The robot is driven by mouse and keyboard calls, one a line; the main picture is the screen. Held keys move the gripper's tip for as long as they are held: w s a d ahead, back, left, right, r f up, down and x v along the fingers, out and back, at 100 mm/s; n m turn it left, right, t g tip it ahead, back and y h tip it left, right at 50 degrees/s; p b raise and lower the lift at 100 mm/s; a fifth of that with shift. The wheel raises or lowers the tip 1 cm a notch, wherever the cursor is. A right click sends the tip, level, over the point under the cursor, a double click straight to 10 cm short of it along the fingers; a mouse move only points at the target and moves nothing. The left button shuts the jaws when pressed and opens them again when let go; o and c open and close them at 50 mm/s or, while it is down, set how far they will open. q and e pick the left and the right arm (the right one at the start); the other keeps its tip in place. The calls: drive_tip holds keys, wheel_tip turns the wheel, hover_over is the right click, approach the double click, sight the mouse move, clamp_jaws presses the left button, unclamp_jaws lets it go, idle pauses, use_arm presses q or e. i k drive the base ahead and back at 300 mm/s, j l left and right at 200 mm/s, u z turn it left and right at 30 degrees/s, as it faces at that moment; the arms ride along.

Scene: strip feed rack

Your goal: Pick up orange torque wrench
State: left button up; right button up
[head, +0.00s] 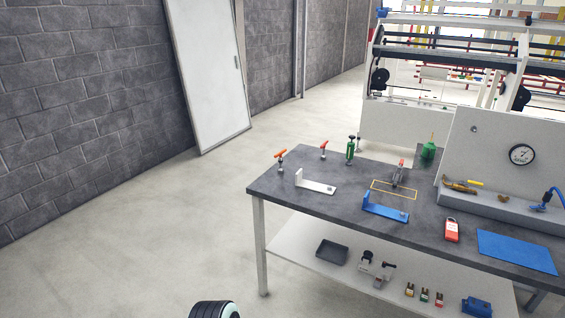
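I cannot tell for sure which thing is the orange torque wrench. An orange-topped tool (280,155) stands upright at the left back corner of the grey workbench (350,205). A smaller red-orange-topped tool (323,146) stands to its right, near the back edge. A brownish-orange tool (460,187) lies on the ledge of the white back panel at the right. Neither of my grippers shows fingers in the head view. A dark rounded part of mine shows at the bottom edge, apart from the bench.
A lower shelf (310,246) holds a dark tray (332,252) and small parts. The floor left of the bench is clear.

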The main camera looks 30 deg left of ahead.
sight(280, 171)
drive_tip(key=i+j, duration=0.1)
drive_tip(key=i, duration=1.25)
